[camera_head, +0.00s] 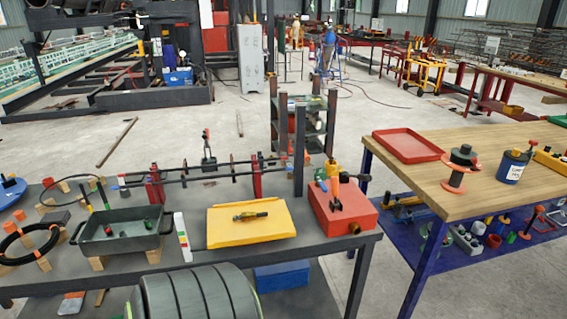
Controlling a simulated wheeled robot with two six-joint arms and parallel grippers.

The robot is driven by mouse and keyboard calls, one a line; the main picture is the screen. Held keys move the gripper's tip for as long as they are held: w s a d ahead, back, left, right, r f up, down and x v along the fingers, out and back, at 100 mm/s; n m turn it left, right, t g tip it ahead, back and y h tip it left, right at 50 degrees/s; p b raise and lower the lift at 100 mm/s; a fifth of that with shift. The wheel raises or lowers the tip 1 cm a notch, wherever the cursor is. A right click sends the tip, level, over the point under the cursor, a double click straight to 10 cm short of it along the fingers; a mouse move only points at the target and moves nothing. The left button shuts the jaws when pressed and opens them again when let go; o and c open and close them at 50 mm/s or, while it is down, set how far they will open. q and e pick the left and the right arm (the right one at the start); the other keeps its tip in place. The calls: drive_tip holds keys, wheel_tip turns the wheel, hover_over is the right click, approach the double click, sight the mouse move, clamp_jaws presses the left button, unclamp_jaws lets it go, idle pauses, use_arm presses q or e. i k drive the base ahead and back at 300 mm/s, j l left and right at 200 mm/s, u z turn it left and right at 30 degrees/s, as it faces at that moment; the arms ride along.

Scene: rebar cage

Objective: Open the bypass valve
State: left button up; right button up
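I cannot single out a bypass valve for certain. A red box-shaped unit (343,222) stands at the right end of the dark table, with a black upright fitting (335,195) on top and orange and blue handles behind it. Whether the fitting is a valve, and whether it is open, I cannot tell. Left of the unit, a small brass-and-dark part (250,215) lies on a yellow tray (222,237); it is too small to identify. Neither of my grippers is in view.
The dark table (190,262) also holds a grey-green tub (120,238), black rings on orange blocks and bars on red stands. A wooden-topped table (500,185) stands right, with a red tray (408,146). A rack (302,120) stands behind; a dark ridged object (195,295) is in front.

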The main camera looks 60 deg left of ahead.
sight(321, 183)
drive_tip(key=j+u, duration=0.15)
drive_tip(key=u, duration=0.25)
drive_tip(key=j+u, duration=0.15)
drive_tip(key=u, duration=0.2)
drive_tip(key=i+j+u, duration=0.1)
drive_tip(key=u, duration=0.3)
drive_tip(key=j+u, duration=0.15)
drive_tip(key=u, duration=0.25)
drive_tip(key=i+j, duration=0.1)
drive_tip(key=i+u, duration=0.05)
drive_tip(key=i, duration=0.05)
